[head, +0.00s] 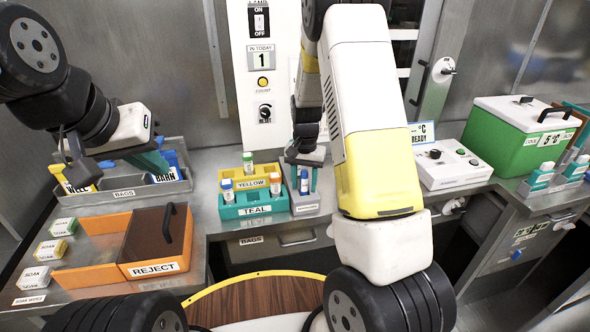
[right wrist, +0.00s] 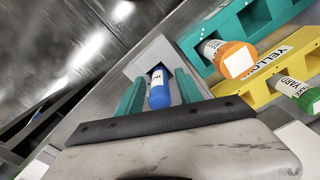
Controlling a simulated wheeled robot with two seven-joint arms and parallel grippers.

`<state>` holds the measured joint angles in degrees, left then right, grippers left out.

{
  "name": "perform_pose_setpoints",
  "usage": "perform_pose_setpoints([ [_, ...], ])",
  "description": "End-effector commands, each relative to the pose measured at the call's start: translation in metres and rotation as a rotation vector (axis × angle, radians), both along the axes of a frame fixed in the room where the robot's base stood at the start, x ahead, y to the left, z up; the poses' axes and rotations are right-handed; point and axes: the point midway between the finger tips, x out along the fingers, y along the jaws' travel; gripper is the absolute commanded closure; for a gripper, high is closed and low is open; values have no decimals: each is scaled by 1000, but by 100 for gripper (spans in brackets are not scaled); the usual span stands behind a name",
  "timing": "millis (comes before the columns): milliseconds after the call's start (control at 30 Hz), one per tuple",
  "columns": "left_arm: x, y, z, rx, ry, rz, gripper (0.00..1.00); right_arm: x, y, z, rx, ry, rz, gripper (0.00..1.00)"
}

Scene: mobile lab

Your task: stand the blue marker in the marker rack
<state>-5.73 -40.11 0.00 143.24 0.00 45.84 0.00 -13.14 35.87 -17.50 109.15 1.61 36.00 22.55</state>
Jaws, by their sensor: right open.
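The blue marker (head: 304,182) stands in the grey marker rack (head: 305,208), its blue end up, with its lower part hidden inside. In the right wrist view the blue marker (right wrist: 159,92) sits in the opening of the rack (right wrist: 143,66). My right gripper (head: 303,178) is open, with its teal fingers on either side of the marker. The right wrist view shows the fingers (right wrist: 160,92) with gaps beside the marker. My left gripper (head: 150,162) hangs over the grey bags bin at the left; its finger opening is not clear.
A teal and yellow vial rack (head: 256,210) with several capped vials stands just left of the marker rack. The orange reject bin (head: 95,279) is at the left front. A control box (head: 450,165) and a green cooler (head: 520,140) stand at the right.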

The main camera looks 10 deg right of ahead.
Motion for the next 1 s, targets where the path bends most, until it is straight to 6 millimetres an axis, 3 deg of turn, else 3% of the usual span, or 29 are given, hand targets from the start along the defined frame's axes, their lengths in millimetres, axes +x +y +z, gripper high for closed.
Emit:
perform_pose_setpoints([
  [233, 0, 0, 0, 0, 0, 0, 100, 1, 0, 17, 1, -5, 0, 57],
  [600, 0, 0, 0, 0, 0, 0, 100, 1, 0, 94, 1, -4, 0, 57],
  [867, 0, 0, 0, 0, 0, 0, 100, -1, 0, 123, 2, -4, 1, 57],
  [1000, 0, 0, 0, 0, 0, 0, 100, -14, 1, 147, 35, -40, 25, 57],
])
